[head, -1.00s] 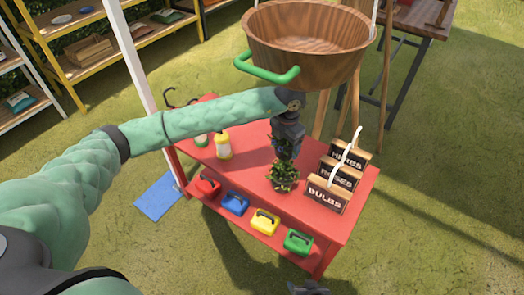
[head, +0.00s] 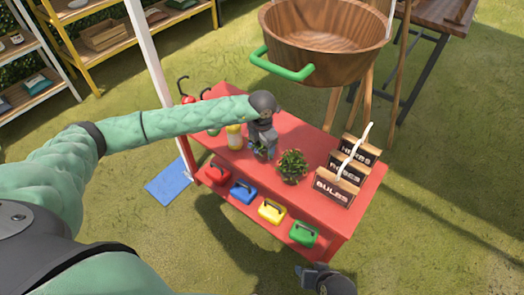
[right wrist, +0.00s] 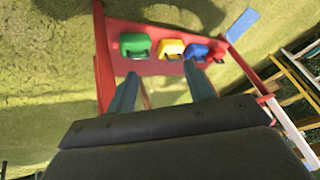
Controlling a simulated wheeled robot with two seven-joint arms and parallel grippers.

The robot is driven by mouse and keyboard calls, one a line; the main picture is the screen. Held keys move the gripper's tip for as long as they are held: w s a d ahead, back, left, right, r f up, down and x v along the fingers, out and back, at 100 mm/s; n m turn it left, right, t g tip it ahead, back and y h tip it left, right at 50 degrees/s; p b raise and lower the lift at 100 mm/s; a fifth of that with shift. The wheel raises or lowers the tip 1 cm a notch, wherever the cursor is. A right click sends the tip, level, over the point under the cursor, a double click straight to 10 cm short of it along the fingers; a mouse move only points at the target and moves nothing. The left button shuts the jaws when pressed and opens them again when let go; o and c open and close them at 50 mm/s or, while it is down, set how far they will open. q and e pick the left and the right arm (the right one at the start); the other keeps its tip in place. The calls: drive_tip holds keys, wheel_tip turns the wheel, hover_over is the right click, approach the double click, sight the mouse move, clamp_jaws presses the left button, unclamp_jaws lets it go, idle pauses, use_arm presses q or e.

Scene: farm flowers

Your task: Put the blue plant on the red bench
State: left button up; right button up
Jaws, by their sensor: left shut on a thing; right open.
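The red bench (head: 318,205) stands in the middle of the head view. My left gripper (head: 262,148) is over the left-middle part of its top, shut on a small plant, the blue plant (head: 261,154), mostly hidden by the gripper. I cannot tell whether its base touches the bench top. A leafy green plant (head: 291,166) stands on the bench just right of it. My right gripper (right wrist: 162,85) is open and empty in the right wrist view; part of it shows at the bottom of the head view.
Labelled wooden crates (head: 338,187) stand at the bench's right end. Coloured cases, such as a yellow one (head: 271,211), sit on its lower front shelf. A wooden tub (head: 325,45) hangs above and behind the bench.

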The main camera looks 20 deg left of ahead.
use_arm(q)
drive_tip(key=shift+f+p, duration=0.3)
drive_tip(key=shift+f, duration=1.6)
use_arm(e)
drive_tip(key=r, duration=0.3)
drive_tip(key=shift+s+d+r, duration=0.15)
drive_tip(key=shift+s, duration=0.05)
use_arm(q)
drive_tip(key=shift+f, duration=0.1)
drive_tip(key=o, duration=1.2)
drive_tip(key=shift+c, duration=0.2)
use_arm(e)
drive_tip(key=shift+f, duration=0.45)
drive_tip(key=shift+r, duration=0.1)
use_arm(q)
drive_tip(key=shift+r, duration=0.3)
wheel_tip(320, 180, up, 12)
drive_tip(key=shift+f+b, duration=0.15)
drive_tip(key=shift+b, duration=0.75)
use_arm(e)
wheel_tip(320, 180, down, 7)
drive_tip(key=shift+w+a, duration=0.3)
drive_tip(key=shift+w, duration=0.05)
